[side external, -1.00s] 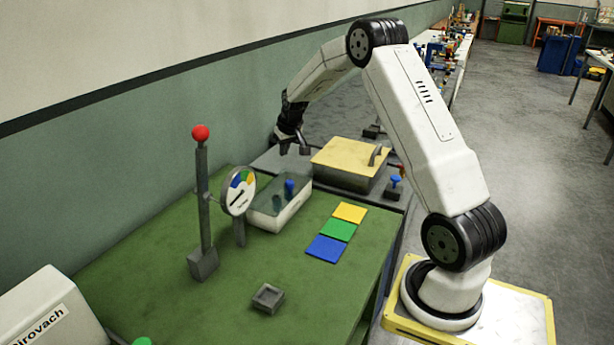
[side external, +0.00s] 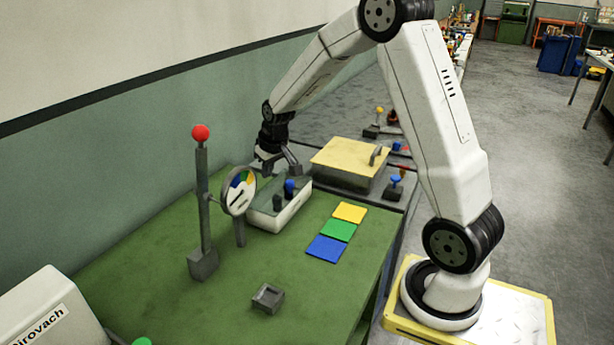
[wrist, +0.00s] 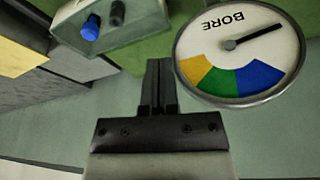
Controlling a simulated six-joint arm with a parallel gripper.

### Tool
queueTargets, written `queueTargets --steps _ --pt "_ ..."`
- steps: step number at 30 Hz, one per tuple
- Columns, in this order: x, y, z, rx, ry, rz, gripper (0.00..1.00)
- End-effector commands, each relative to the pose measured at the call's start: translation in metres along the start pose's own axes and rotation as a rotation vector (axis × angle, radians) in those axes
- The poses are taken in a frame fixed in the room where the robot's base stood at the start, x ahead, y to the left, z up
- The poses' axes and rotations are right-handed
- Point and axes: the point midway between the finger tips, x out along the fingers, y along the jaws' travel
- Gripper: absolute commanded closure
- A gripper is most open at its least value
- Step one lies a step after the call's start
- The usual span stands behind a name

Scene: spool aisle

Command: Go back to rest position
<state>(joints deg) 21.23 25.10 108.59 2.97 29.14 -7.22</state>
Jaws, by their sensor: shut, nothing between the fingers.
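My gripper (side external: 278,162) is above the back part of the green table, just behind the pale bin. In the wrist view the fingers of my gripper (wrist: 158,65) are together with nothing between them. The bin also shows in the wrist view (wrist: 140,28) at top left. A round dial (side external: 238,195) stands left of the bin. In the wrist view the dial (wrist: 242,50) reads BORE and has yellow, green and blue sectors.
A lever with a red ball (side external: 201,133) rises left of the dial. A yellow-lidded box (side external: 348,160) with a handle stands right of my gripper. The front table area is mostly clear.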

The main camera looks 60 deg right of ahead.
Motion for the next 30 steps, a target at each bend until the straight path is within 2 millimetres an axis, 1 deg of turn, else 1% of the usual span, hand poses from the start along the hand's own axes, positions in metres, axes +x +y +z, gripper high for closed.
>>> queueTargets --steps 1,3,5,8,9,13,15,18,21,24,30 --pt "-0.005 -0.015 0.011 -0.022 -0.003 -0.007 1.0" --pt "-0.01 -0.031 0.029 -0.049 -0.011 -0.015 1.0" --pt "-0.015 -0.045 0.045 -0.073 -0.017 -0.022 1.0" --pt "-0.023 -0.067 0.074 -0.115 -0.027 -0.033 1.0" --pt "-0.026 -0.074 0.086 -0.132 -0.031 -0.038 1.0" --pt "-0.035 -0.095 0.128 -0.185 -0.045 -0.053 1.0" --pt "-0.039 -0.102 0.149 -0.21 -0.052 -0.059 1.0" --pt "-0.043 -0.11 0.174 -0.241 -0.058 -0.067 1.0" --pt "-0.045 -0.114 0.192 -0.263 -0.065 -0.072 1.0" --pt "-0.047 -0.115 0.201 -0.274 -0.067 -0.074 1.0" --pt "-0.047 -0.116 0.205 -0.277 -0.069 -0.075 1.0"
